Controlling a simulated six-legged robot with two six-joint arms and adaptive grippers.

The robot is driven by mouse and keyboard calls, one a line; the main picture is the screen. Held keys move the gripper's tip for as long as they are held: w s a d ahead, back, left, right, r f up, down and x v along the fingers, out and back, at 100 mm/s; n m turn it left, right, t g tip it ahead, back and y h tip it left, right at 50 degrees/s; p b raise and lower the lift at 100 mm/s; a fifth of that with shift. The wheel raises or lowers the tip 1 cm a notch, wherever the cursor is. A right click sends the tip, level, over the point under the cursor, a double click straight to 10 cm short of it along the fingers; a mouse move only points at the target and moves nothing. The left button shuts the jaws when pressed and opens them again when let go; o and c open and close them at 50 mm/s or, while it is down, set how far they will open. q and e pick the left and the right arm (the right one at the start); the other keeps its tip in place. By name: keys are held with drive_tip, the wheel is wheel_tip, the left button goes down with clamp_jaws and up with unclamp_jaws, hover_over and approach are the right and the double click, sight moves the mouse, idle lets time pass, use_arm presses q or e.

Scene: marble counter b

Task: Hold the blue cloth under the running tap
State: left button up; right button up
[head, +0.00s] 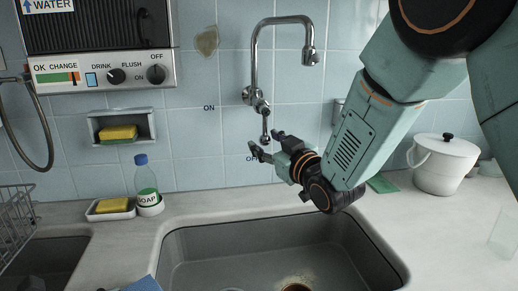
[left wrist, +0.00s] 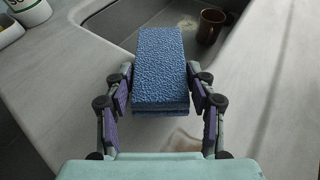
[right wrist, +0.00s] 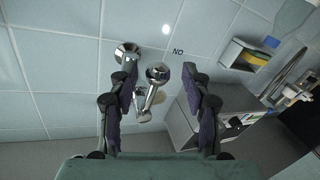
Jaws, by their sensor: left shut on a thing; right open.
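The chrome tap (head: 309,56) rises from the tiled wall, its spout over the sink (head: 180,252); no stream shows below it. Its lever (head: 264,122) hangs down towards the partly hidden "OFF" mark; "ON" is up to the left. My right gripper (head: 266,143) is open at the lever's lower end; in the right wrist view the lever's round knob (right wrist: 158,73) shows between the open fingers. The blue cloth (left wrist: 160,68), a thick folded block, is held between the fingers of my left gripper (left wrist: 162,95). Only a corner of the cloth (head: 146,284) shows in the head view.
A soap bottle (head: 149,190) and a sponge dish (head: 110,215) stand behind the sink's left. A wire rack (head: 15,225) is far left. A white lidded pot (head: 444,165) and a clear glass (head: 503,233) are right. A brown mug (left wrist: 210,25) sits in the basin.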

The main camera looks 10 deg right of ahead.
drive_tip(key=shift+x, duration=1.05)
drive_tip(key=shift+d+f, duration=0.1)
drive_tip(key=shift+d, duration=0.05)
drive_tip(key=shift+s, duration=0.15)
drive_tip(key=shift+c, duration=0.6)
drive_tip(key=c, duration=0.5)
clamp_jaws()
